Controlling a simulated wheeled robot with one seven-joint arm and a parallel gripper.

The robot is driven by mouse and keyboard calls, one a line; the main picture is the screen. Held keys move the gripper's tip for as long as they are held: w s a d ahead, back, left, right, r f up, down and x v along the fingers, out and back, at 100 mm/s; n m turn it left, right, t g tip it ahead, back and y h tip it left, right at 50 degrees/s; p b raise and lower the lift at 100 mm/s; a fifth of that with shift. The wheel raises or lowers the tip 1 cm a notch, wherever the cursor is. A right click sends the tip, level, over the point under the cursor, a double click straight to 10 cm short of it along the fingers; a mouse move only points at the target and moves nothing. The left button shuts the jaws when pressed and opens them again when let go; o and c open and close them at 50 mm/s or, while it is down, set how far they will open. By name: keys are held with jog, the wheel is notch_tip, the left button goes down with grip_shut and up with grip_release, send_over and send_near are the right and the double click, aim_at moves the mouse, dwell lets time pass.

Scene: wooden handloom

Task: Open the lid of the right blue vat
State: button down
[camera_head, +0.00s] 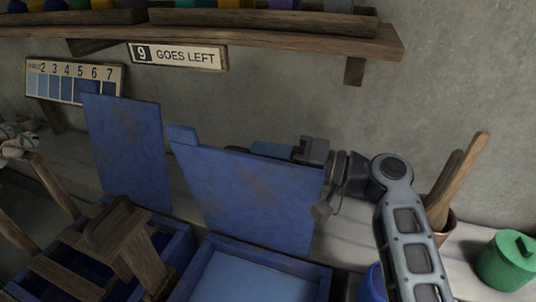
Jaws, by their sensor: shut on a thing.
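The right blue vat (318,276) stands at the lower middle, with pale blue showing inside. Its lid (245,200) is raised, tilted up on edge at the back of the vat, so the vat is open. My gripper (303,153) is at the lid's upper right edge, shut on the lid. The lid hides part of the gripper, and the fingertips do not show clearly. The left blue vat (176,252) is beside it, and its lid (127,150) also stands upright.
A wooden stand (118,235) rises in front of the left vat. Wooden sticks (462,172) in a pot and a green lidded jar (508,262) are at right. A wooden shelf (300,38) runs above, with a "9 GOES LEFT" sign (178,56) and a numbered colour chart (75,82) below.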

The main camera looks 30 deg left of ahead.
jog(key=shift+f, duration=0.3)
jog(key=w+a+f+m+b, duration=0.2)
jog(key=w+b, duration=0.4)
jog(key=w, duration=0.3)
jog(key=shift+m, duration=0.9)
jog(key=c, duration=1.3)
grip_release()
jog(key=shift+o, duration=0.9)
jog(key=shift+r, duration=0.25)
